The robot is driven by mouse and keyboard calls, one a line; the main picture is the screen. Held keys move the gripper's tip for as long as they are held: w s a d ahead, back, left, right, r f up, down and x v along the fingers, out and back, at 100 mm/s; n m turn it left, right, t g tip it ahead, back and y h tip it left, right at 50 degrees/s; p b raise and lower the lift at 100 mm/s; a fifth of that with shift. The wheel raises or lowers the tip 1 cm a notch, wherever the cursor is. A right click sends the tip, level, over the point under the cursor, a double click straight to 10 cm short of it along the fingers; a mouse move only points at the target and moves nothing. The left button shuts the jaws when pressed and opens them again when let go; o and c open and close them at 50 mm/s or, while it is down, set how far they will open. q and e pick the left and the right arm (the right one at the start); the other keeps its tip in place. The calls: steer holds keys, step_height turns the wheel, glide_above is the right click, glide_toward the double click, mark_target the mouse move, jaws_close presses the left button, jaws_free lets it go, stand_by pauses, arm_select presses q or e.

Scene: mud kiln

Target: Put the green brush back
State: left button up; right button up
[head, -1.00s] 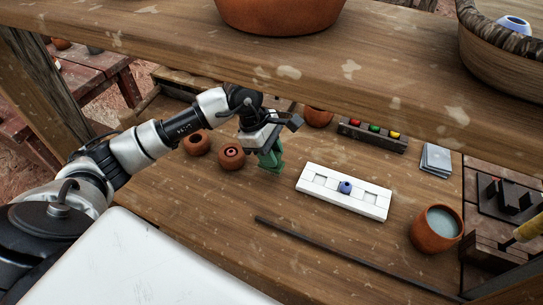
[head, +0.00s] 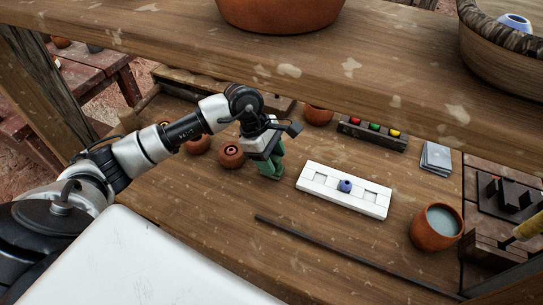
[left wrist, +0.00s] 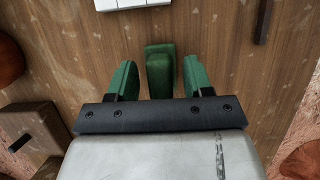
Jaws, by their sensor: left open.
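My left gripper (head: 271,172) is over the middle of the wooden table in the head view, pointing down. Its green fingers are apart in the left wrist view (left wrist: 160,82). A darker green, block-shaped thing, which looks like the green brush (left wrist: 160,70), is between the fingers, with a narrow gap on each side. In the head view it cannot be told clearly from the green fingers. Whether it touches the table is not clear. My right gripper is not in view.
A white tray (head: 316,193) with a blue piece (head: 344,186) lies right of the gripper. A terracotta pot (head: 231,155) stands close on the left. A dark rod (head: 350,255) lies in front. A wooden shelf (head: 330,65) crosses above. A cup (head: 436,228) stands at the right.

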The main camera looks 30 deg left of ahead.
arm_select(q)
steer(key=b+v, duration=0.1)
steer(key=v, duration=1.1)
steer(key=shift+r, duration=0.1)
